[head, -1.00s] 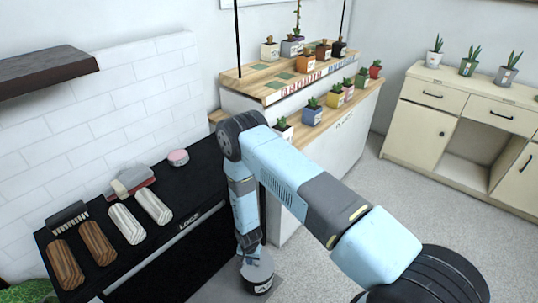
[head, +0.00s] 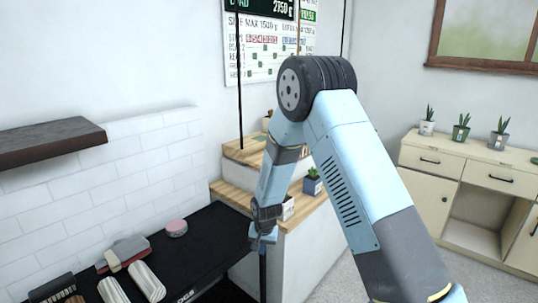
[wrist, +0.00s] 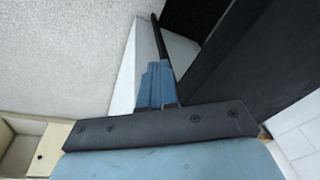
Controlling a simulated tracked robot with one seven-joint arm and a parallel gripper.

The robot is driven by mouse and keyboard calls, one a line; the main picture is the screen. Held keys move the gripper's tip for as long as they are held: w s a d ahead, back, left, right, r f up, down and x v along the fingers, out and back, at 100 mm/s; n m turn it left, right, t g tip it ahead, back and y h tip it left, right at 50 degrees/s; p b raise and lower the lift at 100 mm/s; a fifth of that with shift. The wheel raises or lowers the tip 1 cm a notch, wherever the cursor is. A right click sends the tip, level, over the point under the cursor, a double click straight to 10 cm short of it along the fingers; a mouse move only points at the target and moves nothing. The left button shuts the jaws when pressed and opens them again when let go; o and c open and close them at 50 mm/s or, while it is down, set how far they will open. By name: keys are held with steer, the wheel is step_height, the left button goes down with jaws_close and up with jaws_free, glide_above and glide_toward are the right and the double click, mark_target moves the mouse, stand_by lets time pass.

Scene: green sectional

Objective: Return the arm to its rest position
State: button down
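My arm, pale blue and dark grey, rises from the lower right of the head view, bends high at a large black joint and comes down to the left. My gripper (head: 264,238) points down beside the right end of the black counter (head: 212,238). In the wrist view the blue fingers of my gripper (wrist: 158,72) stand side by side and look shut, with nothing seen between them. A thin dark bar lies just past them; I cannot tell if it touches.
A wooden plant stand (head: 236,193) is close behind my arm. The black counter holds a pink round item (head: 176,228) and pale rolls (head: 146,281). A dark shelf (head: 45,143) juts from the left wall. A cream cabinet (head: 430,195) with plants stands right.

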steer(key=s+d+r+t, duration=0.15)
steer(key=d+r, duration=0.35)
steer(key=r, duration=0.5)
steer(key=s+d+r, duration=0.3)
steer(key=d+r, duration=0.1)
steer(key=r, duration=0.5)
steer(key=s+d+r, duration=0.3)
steer(key=d+r, duration=0.2)
steer(key=r, duration=0.5)
steer(key=s+d+r, duration=0.4)
steer(key=s, duration=0.4)
steer(key=s+d+r+t, duration=0.1)
steer(key=s+d+r, duration=0.3)
steer(key=s, duration=0.4)
steer(key=s+d+r+n+t+h, duration=0.1)
steer(key=s+d+r, duration=0.3)
steer(key=s, duration=0.5)
steer(key=shift+r, duration=0.45)
